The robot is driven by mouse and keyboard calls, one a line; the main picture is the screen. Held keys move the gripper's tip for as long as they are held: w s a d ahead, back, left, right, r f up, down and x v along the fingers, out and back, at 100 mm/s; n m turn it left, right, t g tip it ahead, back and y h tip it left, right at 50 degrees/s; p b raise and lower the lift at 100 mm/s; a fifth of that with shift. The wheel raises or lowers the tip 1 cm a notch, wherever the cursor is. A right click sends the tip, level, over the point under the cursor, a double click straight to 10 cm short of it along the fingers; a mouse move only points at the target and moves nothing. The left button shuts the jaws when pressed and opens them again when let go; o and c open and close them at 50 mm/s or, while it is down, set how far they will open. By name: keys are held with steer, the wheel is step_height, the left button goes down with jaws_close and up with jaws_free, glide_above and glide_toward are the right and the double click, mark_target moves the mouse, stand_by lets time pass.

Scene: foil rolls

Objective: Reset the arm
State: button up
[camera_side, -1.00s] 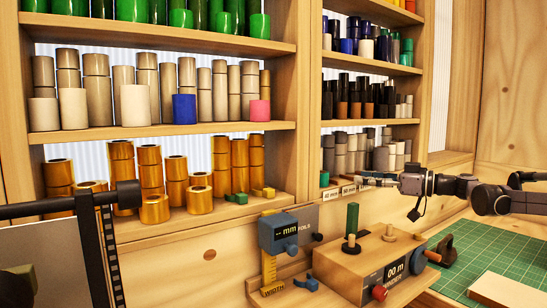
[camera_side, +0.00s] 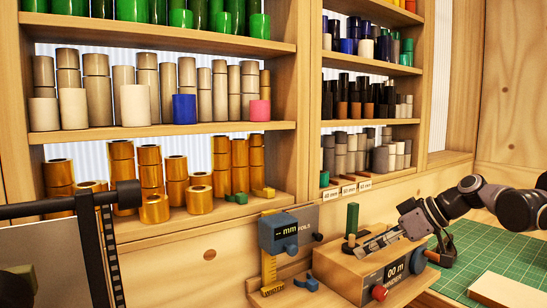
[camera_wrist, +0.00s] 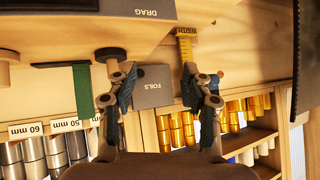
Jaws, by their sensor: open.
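My gripper (camera_side: 378,241) is open in the side view, low over the top of the wooden winder box (camera_side: 340,275), near the upright green post (camera_side: 352,218). I cannot tell if it touches the box. In the wrist view my gripper (camera_wrist: 158,82) shows two fingers spread apart, with no object between them. The grey FOILS plate (camera_wrist: 152,88) shows beyond the gap. Gold foil rolls (camera_side: 200,199) stand on the lower left shelf and also show in the wrist view (camera_wrist: 176,130).
A blue-grey width gauge (camera_side: 278,231) with a yellow ruler (camera_side: 269,272) stands left of the winder. Shelves behind hold many rolls, with size labels (camera_side: 348,189) on a lower edge. A green cutting mat (camera_side: 490,262) lies right, bearing a pale block (camera_side: 500,288).

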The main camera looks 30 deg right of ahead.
steer(key=s+a+f+m+g+h, duration=0.2)
steer(key=s+f+g+h, duration=0.15)
steer(key=s+f, duration=0.6)
step_height(320, 180, down, 6)
steer(key=a+m+t, duration=0.1)
steer(key=a, duration=0.1)
steer(key=shift+s+a+r+h, duration=0.2)
steer(key=shift+a+h, duration=0.2)
steer(key=shift+h, duration=0.05)
